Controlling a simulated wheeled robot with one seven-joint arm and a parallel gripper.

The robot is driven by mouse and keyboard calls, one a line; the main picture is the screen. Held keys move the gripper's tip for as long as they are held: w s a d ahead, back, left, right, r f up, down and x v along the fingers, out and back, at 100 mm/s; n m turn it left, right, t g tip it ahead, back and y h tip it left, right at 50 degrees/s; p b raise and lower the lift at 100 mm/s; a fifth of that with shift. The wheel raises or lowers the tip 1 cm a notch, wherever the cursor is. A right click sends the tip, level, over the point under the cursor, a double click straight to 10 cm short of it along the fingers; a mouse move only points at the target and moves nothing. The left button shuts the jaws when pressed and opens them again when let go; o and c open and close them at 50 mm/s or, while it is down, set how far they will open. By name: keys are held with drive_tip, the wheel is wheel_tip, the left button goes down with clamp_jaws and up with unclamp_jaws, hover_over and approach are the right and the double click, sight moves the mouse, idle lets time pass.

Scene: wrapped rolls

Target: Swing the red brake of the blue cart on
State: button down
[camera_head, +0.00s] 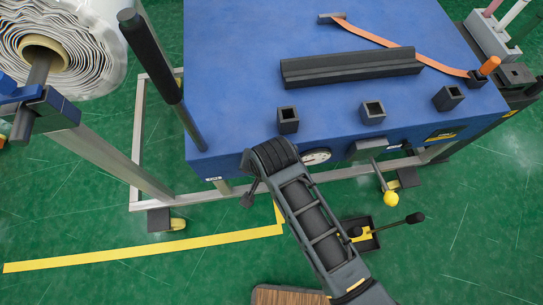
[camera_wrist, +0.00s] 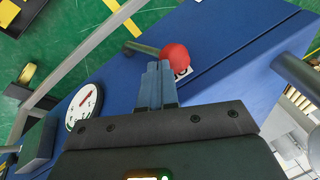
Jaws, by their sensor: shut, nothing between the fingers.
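The blue cart (camera_head: 235,75) has a broad blue top in the head view, and its blue side (camera_wrist: 225,70) fills much of the wrist view. The red brake knob (camera_wrist: 175,55) sits at the end of a dull brass-coloured lever (camera_wrist: 142,48) against that side. My gripper (camera_wrist: 159,66) is shut and empty, with its fingertips just below the red knob in the wrist picture. Whether they touch it I cannot tell. In the head view my arm covers that part of the cart's front, and the red knob does not show.
A round dial (camera_wrist: 83,108) is on the cart's side. A yellow knob (camera_head: 391,199) hangs on a rod at the front right. A black box with a lever (camera_head: 362,233) stands on the floor beside my arm. A large wrapped roll (camera_head: 95,45) is at left. Green floor lies open at lower left.

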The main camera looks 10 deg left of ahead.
drive_tip(key=s+a+f+n+t+h+b, duration=0.1)
drive_tip(key=s+a+f+t+h+b, duration=0.1)
drive_tip(key=a+f+h+b, duration=0.4)
drive_tip(key=shift+s+a+f+b, duration=0.35)
drive_tip(key=shift+a+b, duration=0.6)
drive_tip(key=shift+a, duration=0.5)
drive_tip(key=shift+f, duration=0.1)
